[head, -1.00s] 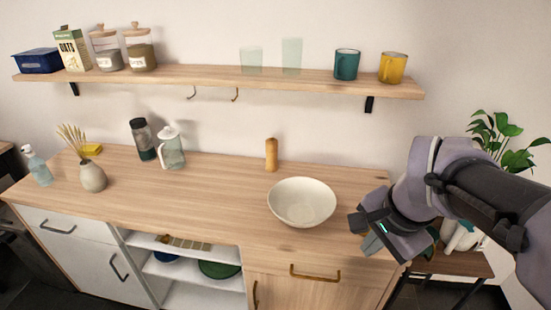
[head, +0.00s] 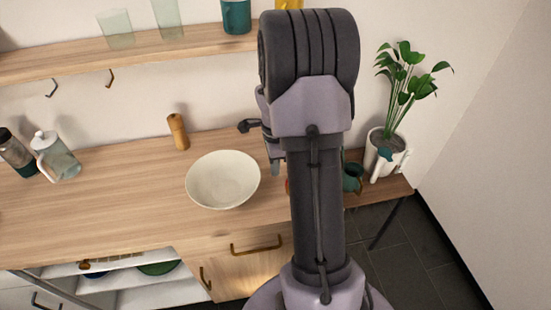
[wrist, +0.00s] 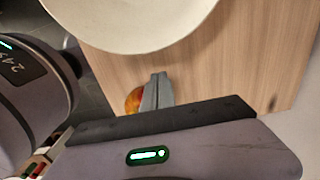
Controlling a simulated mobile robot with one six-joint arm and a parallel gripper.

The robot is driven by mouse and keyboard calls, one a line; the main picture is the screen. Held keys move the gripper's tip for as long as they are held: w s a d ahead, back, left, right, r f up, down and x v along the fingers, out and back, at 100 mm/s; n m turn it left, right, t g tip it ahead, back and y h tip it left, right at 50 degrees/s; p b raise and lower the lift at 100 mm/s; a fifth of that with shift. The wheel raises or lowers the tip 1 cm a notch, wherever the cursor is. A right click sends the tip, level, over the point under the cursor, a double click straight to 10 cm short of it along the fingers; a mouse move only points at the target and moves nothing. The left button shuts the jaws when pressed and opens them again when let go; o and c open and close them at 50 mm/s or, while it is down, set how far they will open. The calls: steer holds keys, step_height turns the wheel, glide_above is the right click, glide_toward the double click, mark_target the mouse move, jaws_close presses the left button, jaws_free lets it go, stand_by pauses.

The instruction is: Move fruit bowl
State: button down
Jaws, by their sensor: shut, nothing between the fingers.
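The cream bowl (head: 222,180) stands upright and empty on the wooden counter, near its front right. Its rim also fills the top of the wrist view (wrist: 130,35). My gripper (head: 276,165) is just right of the bowl in the head view, partly hidden by my arm. In the wrist view my gripper (wrist: 157,88) is shut and empty, with its fingers pointing toward the bowl but apart from it in the picture. A red and yellow fruit (wrist: 133,101) shows beside the fingers, partly covered by them; I cannot tell whether they touch.
A wooden mill (head: 178,132) stands behind the bowl. A glass pitcher (head: 58,160) is at the left. A lower side table (head: 385,192) at the right holds a potted plant (head: 384,148) and a teal vessel (head: 352,178). The counter (head: 120,200) left of the bowl is clear.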

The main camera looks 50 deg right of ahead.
steer(key=shift+w+a+r, duration=0.1)
steer(key=shift+w+a, duration=0.45)
steer(key=shift+a, duration=0.15)
steer(key=shift+w+a+r, duration=0.1)
steer(key=shift+w+a, duration=0.4)
steer(key=shift+a, duration=0.2)
steer(key=w+a, duration=0.5)
steer(key=a, duration=0.3)
steer(key=w+a, duration=0.6)
steer(key=a, duration=0.2)
steer(key=w+a, duration=0.5)
steer(key=a, duration=0.3)
steer(key=shift+w+a, duration=0.25)
